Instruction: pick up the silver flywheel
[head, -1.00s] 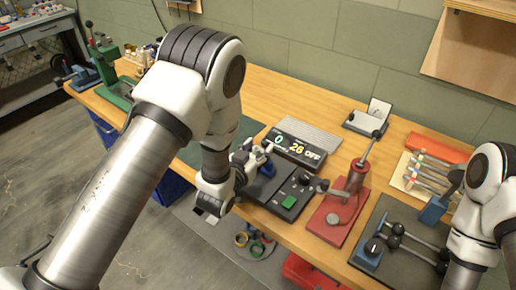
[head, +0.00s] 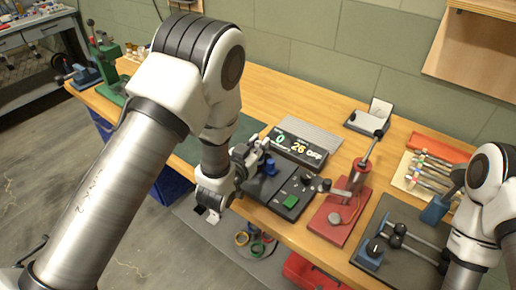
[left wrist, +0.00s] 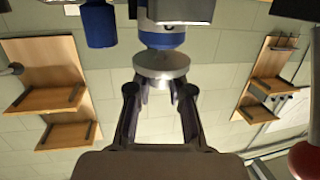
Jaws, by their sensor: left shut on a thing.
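The silver flywheel (left wrist: 160,66) is a pale metal disc in the left wrist view. It sits between the fingertips of my left gripper (left wrist: 160,92), which is shut on it. A blue and silver round part (left wrist: 163,38) lies right against the disc in that view; I cannot tell whether they are joined. In the head view my left gripper (head: 243,162) is at the left side of the dark bench device (head: 270,190), and the flywheel cannot be made out there. My right gripper is out of view; only its arm shows at the right.
A lit display box (head: 296,149) stands behind the device. The wooden table (head: 290,95) is clear at the back.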

